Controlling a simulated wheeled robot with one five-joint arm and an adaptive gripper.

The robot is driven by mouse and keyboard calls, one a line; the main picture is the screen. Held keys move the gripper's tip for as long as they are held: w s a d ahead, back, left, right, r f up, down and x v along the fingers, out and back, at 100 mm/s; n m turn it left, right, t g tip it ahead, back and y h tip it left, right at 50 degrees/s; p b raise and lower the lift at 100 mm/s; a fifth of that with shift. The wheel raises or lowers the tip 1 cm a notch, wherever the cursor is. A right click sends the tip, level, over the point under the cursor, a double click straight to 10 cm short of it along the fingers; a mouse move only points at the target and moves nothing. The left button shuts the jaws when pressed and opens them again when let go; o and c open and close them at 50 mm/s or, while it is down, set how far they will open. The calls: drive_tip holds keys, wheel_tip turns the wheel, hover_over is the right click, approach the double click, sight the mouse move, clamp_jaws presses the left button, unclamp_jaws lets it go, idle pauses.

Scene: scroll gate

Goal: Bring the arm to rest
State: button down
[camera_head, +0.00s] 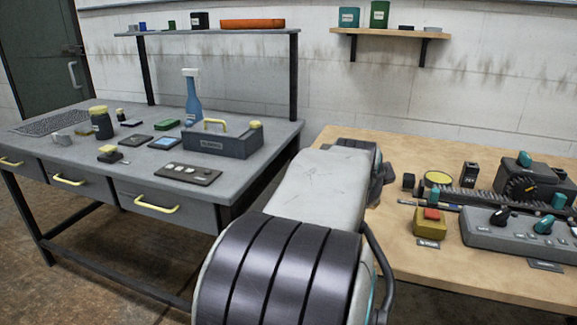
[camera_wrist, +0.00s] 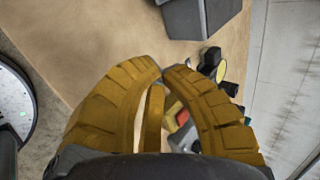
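On the wooden table are a yellow box with a red button (camera_head: 430,222), a grey control panel (camera_head: 510,240) and a dark machine with a dial (camera_head: 530,185). At left stands a grey workbench (camera_head: 255,165) with a toolbox (camera_head: 225,143) and a spray bottle (camera_head: 192,100).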

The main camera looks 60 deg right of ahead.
drive_tip(key=w+a+r+n+t+y+p, duration=0.1)
drive_tip(key=w+a+r+n+y+p, duration=0.15)
drive_tip(key=w+a+n+p, duration=0.5)
drive_tip(key=w+a+r+n+t+y+p, duration=0.25)
drive_tip(key=w+a+n, duration=0.4)
drive_tip(key=a, duration=0.75)
drive_tip(key=s+a+r+n+g+y+p, duration=0.1)
drive_tip(key=s+a+n+y+p, duration=0.1)
drive_tip(key=a+n+p, duration=0.3)
drive_tip(key=s+a+r+n+g+y+p, duration=0.1)
drive_tip(key=s+a+n+p, duration=0.4)
drive_tip(key=a+n, duration=0.8)
drive_tip(key=shift+s+a+r+n+y+p, duration=0.15)
drive_tip(key=shift+a+r+n+y+p, duration=0.25)
drive_tip(key=shift+a+r, duration=0.35)
drive_tip(key=shift+f, duration=0.1)
